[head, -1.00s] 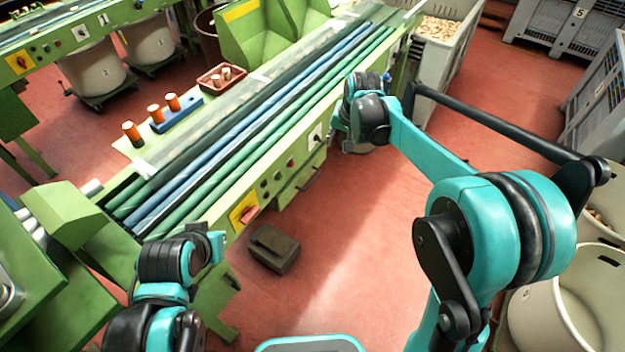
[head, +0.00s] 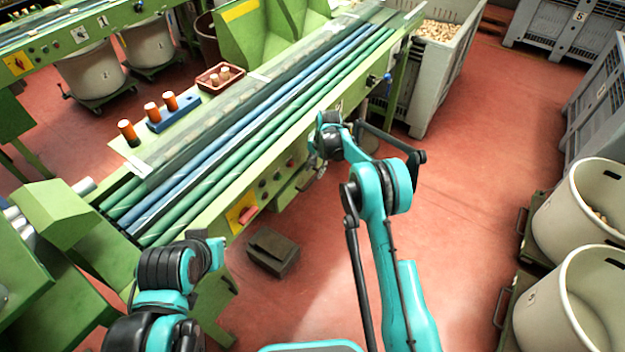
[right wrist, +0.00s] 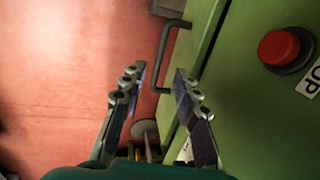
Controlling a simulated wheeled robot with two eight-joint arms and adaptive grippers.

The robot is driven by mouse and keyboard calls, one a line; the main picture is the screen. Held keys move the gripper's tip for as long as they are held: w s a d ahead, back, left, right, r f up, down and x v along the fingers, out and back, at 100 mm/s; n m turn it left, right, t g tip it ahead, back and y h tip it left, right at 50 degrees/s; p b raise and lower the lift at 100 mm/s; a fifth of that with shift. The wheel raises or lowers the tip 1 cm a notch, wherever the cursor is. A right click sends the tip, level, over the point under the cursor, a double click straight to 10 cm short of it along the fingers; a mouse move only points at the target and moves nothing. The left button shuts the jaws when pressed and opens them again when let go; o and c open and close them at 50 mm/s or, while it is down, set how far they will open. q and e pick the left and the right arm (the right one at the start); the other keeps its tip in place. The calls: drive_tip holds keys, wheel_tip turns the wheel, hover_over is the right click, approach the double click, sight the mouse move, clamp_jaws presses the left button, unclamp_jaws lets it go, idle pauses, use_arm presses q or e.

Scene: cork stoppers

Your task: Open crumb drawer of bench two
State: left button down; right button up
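The near green bench (head: 215,205) runs diagonally through the head view; I cannot read a number on it. Its crumb drawer (head: 286,193) is low on the front, largely shut as far as I can tell, and partly behind my right gripper (head: 317,168). In the right wrist view, the dark bar handle (right wrist: 165,50) stands out from the green drawer front (right wrist: 203,28). My right gripper (right wrist: 158,75) is open, with the handle ahead between its fingertips, not clasped. My left gripper (head: 215,252) is near the bench's lower left end; its fingers are not clear.
A red stop button (right wrist: 280,48) sits right of the handle. A dark box (head: 273,251) lies on the red floor below the bench. Round beige bins (head: 575,285) stand at the right, and a grey crate of corks (head: 430,85) at the back. The middle floor is clear.

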sight(312, 181)
drive_tip(key=f, duration=0.2)
drive_tip(key=f+b, duration=0.1)
drive_tip(key=f, duration=0.1)
drive_tip(key=a+f+b, duration=0.1)
drive_tip(key=f, duration=0.1)
drive_tip(key=shift+w+f, duration=0.1)
drive_tip(key=shift+w, duration=0.25)
clamp_jaws()
